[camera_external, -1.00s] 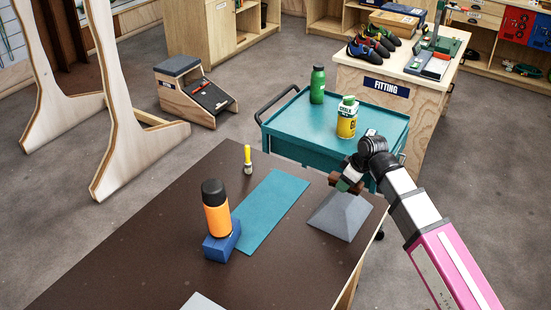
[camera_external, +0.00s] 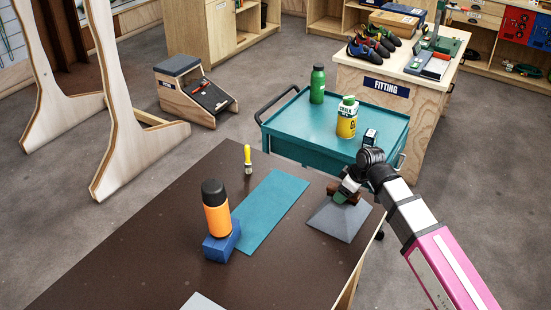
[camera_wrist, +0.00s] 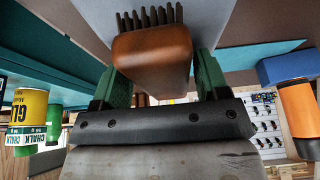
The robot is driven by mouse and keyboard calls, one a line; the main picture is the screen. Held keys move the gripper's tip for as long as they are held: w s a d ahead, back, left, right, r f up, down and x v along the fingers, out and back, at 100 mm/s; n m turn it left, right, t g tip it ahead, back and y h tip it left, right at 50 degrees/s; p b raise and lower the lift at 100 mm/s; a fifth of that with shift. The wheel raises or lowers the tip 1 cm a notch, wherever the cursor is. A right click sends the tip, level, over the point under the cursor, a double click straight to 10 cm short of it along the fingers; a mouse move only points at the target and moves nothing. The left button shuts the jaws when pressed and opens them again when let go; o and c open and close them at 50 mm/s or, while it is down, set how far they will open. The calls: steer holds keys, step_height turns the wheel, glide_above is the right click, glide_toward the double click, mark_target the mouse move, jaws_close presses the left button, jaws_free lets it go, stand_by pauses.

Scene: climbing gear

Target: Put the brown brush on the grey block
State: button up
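The brown brush (camera_wrist: 152,55) shows large in the wrist view, with dark bristles at its far edge. It sits between the green fingers of my gripper (camera_wrist: 155,85), which appear shut on it. In the external view the brush (camera_external: 357,199) is at the top of the grey block (camera_external: 338,222), partly hidden by my gripper (camera_external: 344,193). The grey block has sloping sides and stands at the right end of the dark table. The brush is very close to the block's top; I cannot tell whether they touch.
An orange bottle (camera_external: 217,212) stands on a blue block (camera_external: 222,243) on the dark table (camera_external: 130,230).

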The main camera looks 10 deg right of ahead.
steer(key=shift+s, duration=0.1)
steer(key=v, duration=1.2)
steer(key=shift+r, duration=0.15)
